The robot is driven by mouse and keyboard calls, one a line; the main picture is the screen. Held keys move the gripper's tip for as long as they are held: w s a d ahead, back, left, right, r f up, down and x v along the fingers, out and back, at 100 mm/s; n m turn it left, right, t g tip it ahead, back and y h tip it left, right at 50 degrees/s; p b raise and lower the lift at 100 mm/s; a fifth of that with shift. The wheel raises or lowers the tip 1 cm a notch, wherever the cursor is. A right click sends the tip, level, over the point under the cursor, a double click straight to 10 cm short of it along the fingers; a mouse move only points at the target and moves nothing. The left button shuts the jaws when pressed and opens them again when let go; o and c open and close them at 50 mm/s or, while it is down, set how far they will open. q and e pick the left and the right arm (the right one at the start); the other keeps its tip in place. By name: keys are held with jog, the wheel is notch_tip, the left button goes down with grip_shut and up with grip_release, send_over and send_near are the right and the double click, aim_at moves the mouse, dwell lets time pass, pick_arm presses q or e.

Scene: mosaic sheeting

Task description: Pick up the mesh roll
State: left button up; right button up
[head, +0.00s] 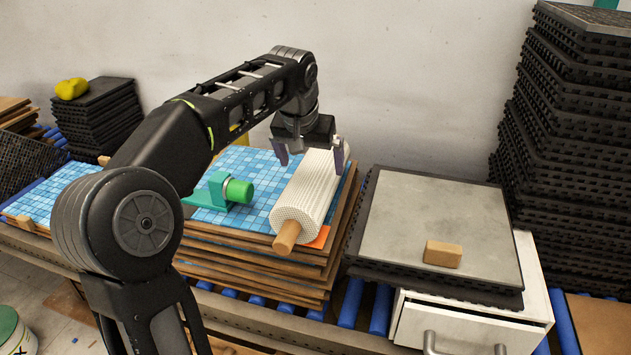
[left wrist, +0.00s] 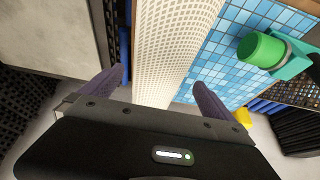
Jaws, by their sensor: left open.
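The white mesh roll (head: 308,191) lies on a stack of boards topped with blue mosaic sheet (head: 250,168). A wooden core (head: 286,237) sticks out of its near end. My left gripper (head: 311,160) is over the far part of the roll, open, with one finger on each side. In the left wrist view the roll (left wrist: 175,45) runs between the two open fingers (left wrist: 160,88). I cannot tell whether the fingers touch it. My right gripper is not in view.
A green and teal tape dispenser (head: 225,190) sits left of the roll. An orange sheet (head: 320,238) lies by its near end. A grey slab (head: 440,220) with a tan block (head: 442,254) stands to the right. Tall black tray stacks (head: 565,150) rise at far right.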

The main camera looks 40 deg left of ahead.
pick_arm(q)
jog(key=shift+x, duration=1.25)
jog(key=p+x, duration=0.1)
jog(key=x, duration=0.4)
jog(key=shift+f, duration=0.15)
jog(key=shift+c, duration=0.4)
jog(key=c, duration=1.8)
